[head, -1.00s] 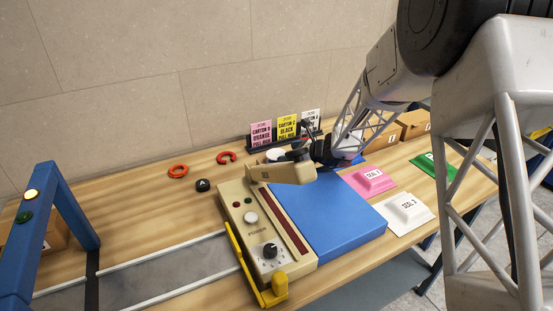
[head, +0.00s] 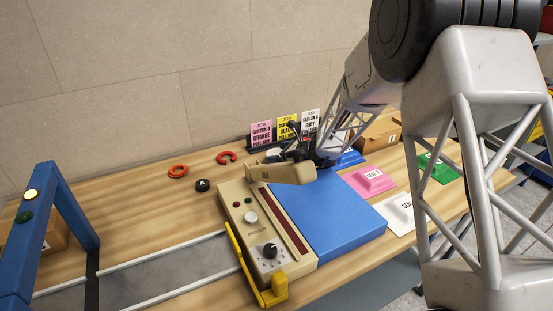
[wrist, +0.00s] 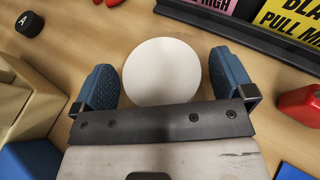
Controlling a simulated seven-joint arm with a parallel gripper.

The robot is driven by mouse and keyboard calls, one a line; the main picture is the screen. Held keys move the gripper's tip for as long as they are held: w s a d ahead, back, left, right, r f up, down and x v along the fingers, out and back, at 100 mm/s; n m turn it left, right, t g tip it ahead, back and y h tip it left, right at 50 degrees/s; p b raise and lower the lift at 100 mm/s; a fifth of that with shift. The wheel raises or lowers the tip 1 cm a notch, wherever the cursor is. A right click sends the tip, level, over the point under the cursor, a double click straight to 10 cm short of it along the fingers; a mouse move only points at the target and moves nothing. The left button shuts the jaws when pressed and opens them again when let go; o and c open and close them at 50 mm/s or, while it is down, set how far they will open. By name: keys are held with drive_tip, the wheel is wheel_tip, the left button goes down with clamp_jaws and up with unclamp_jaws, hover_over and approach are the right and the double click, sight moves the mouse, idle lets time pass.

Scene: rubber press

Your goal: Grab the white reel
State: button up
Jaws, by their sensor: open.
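The white reel (wrist: 162,70) shows in the wrist view as a round white disc, seen from above, lying on the wooden table. My gripper (wrist: 161,76) is open, with one blue finger pad to the left of the reel and one to its right.
The beige press (head: 262,232) with its raised arm (head: 283,173) and blue bed (head: 325,215) stands in front. A sign rack (wrist: 225,22) runs behind the reel. A red object (wrist: 302,104) lies to the right, a black disc marked A (wrist: 28,24) to the left.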

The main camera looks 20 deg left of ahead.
idle(0.3)
drive_tip(key=c, duration=0.9)
drive_tip(key=shift+r, duration=0.1)
wheel_tip(320, 180, up, 10)
idle(0.3)
idle(0.5)
